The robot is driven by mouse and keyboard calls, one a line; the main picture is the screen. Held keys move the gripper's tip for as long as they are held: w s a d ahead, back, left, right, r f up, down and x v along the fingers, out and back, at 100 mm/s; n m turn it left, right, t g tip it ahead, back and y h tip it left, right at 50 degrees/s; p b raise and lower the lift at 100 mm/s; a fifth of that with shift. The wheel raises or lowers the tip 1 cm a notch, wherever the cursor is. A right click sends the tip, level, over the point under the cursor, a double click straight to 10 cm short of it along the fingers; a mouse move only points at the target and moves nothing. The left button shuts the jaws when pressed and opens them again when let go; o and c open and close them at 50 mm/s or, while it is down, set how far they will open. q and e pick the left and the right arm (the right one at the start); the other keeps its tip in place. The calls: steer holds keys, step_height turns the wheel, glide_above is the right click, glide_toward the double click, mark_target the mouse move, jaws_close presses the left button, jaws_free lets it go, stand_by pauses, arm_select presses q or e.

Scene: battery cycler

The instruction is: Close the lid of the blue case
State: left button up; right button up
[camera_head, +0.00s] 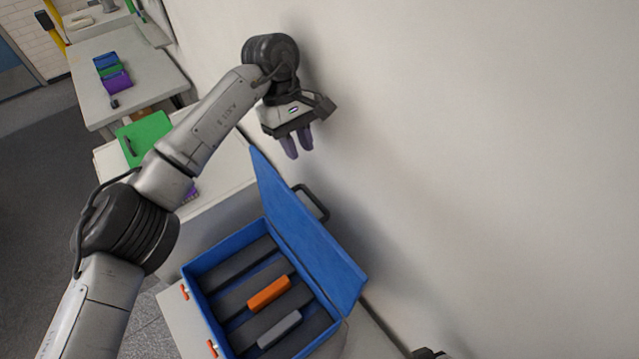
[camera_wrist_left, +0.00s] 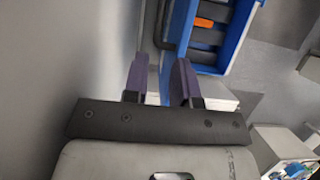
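The blue case (camera_head: 205,268) sits on a light table against the wall, its lid (camera_head: 308,238) standing open on the wall side. A dark handle (camera_head: 312,203) shows behind the lid. Inside are dark strips, an orange block (camera_head: 269,293) and a grey block (camera_head: 279,328). My left gripper (camera_head: 297,150) is open and empty near the wall, above and beyond the lid's far end, apart from it. In the left wrist view, its two purple fingers (camera_wrist_left: 161,72) are spread, with the case (camera_wrist_left: 232,40) beyond them. My right gripper's fingers do not show.
The wall (camera_head: 480,150) is close on the right. Further tables stand behind at the left, with a green board (camera_head: 145,138) and blue, green and purple items (camera_head: 112,72). A dark part shows at the bottom edge, too cut off to identify.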

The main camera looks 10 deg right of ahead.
mark_target(314, 198)
arm_select(q)
steer(key=p+x, duration=0.3)
steer(key=x, duration=0.7)
steer(key=shift+s, duration=0.15)
steer(key=shift+x, duration=0.95)
jaws_close()
